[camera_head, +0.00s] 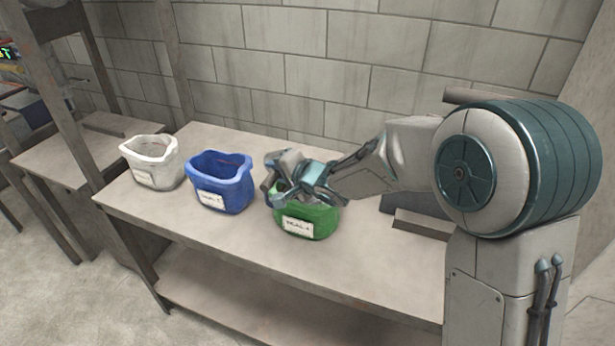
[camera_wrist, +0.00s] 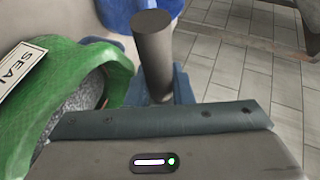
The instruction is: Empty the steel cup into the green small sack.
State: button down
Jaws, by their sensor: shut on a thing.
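The green small sack (camera_head: 318,219) stands open on the table with a white label on its front. In the wrist view the green sack (camera_wrist: 110,62) fills the left side, with a speckled grey surface in its mouth; I cannot tell whether that is contents or part of the cup. My gripper (camera_head: 280,178) is over the sack's mouth. In the wrist view it is shut on a dark grey cylindrical piece (camera_wrist: 153,50), which I take to be part of the steel cup. The rest of the cup is not clearly visible, nor is its tilt.
A blue sack (camera_head: 222,183) stands left of the green one, and a white sack (camera_head: 154,163) farther left. A grey block-like thing (camera_head: 420,222) lies to the right. The table (camera_head: 255,245) is bare along its front, with a block wall behind.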

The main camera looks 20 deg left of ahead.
jog(key=shift+a+r+n+h+p, duration=0.25)
jog(key=shift+r+h+p, duration=0.55)
jog(key=shift+p, duration=1.8)
jog(key=shift+f+n+g+h+p, duration=0.3)
jog(key=shift+h+p, duration=0.4)
jog(key=shift+p, duration=0.5)
jog(key=a+h+p, duration=0.1)
jog(key=a+h, duration=0.1)
jog(key=shift+w+n+g+h, duration=0.1)
jog(key=shift+n+g+h, duration=0.2)
jog(key=shift+n+h, duration=0.1)
jog(key=shift+w+a+f+n+g+h+p, duration=0.1)
jog(key=shift+a+f+n+g+h+p, duration=0.15)
jog(key=shift+a+f+h, duration=0.45)
jog(key=shift+w+a+f+n+h+p, duration=0.1)
jog(key=shift+a+f+n+h+p, duration=0.2)
jog(key=shift+a+h, duration=0.8)
jog(key=shift+w+a+f+n+g+h+p, duration=0.15)
jog(key=shift+a+f+h+p, duration=0.3)
jog(key=shift+h, duration=0.75)
jog(key=shift+s+a+f, duration=0.1)
jog(key=shift+f, duration=0.05)
